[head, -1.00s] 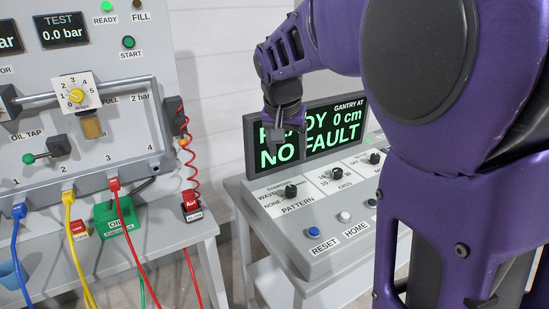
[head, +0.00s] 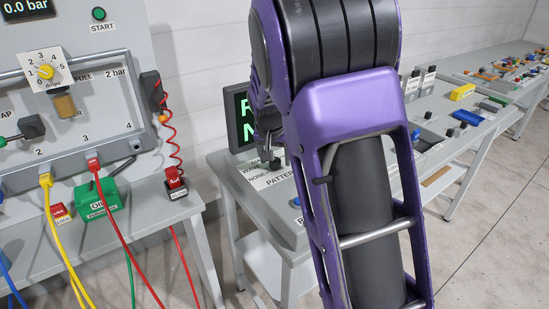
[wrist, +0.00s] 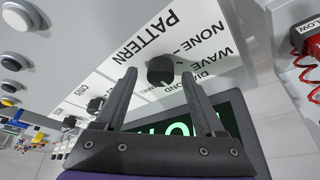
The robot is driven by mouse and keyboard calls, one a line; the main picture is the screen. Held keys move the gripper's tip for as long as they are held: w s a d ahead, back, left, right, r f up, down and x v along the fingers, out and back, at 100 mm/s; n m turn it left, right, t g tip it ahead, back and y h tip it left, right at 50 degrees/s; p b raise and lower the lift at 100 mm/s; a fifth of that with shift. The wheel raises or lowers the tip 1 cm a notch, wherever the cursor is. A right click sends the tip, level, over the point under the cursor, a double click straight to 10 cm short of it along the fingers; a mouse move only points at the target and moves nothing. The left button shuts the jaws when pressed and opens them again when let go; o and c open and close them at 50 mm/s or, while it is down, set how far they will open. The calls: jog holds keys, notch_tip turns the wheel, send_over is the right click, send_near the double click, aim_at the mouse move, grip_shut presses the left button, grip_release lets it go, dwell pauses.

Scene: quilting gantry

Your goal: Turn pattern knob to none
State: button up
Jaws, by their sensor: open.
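The black pattern knob (wrist: 160,70) stands on a white plate lettered PATTERN, NONE, WAVE and DIAMOND in the wrist view. My gripper (wrist: 158,76) is open, with one fingertip on each side of the knob in that picture. I cannot tell whether either finger touches it. The knob's pointer direction is not clear. In the head view my gripper (head: 268,150) is low over the pattern plate (head: 270,180), partly covered by my arm, and the knob is hard to make out there.
The lit display (head: 240,120) stands behind the panel, close to the fingers in the wrist view (wrist: 240,112). Other knobs (wrist: 95,104) and push buttons (wrist: 14,62) sit beside the pattern plate. A red coiled hose (head: 173,140) hangs left of the console.

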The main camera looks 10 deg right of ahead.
grip_shut()
dwell(0.4)
jog(key=shift+n, duration=0.3)
jog(key=n+y+b, duration=0.1)
jog(key=n, duration=0.1)
jog(key=n+b, duration=0.1)
jog(key=n, duration=0.1)
jog(key=shift+d+t+y, duration=0.2)
jog(key=shift+t+y, duration=0.1)
jog(key=shift+y, duration=0.1)
jog(key=n+y+b, duration=0.1)
jog(key=n, duration=0.3)
jog(key=shift+d+y, duration=0.1)
jog(key=shift+y, duration=0.3)
jog(key=n, duration=0.2)
jog(key=n+g+y, duration=0.1)
jog(key=n, duration=0.2)
jog(key=shift+w+y, duration=0.15)
jog(key=shift+y, duration=0.15)
jog(key=n+g, duration=0.1)
jog(key=n, duration=0.3)
jog(key=shift+d+g+y+p, duration=0.1)
jog(key=shift+g+y+p, duration=0.2)
jog(key=shift+g, duration=0.1)
jog(key=shift+n, duration=0.3)
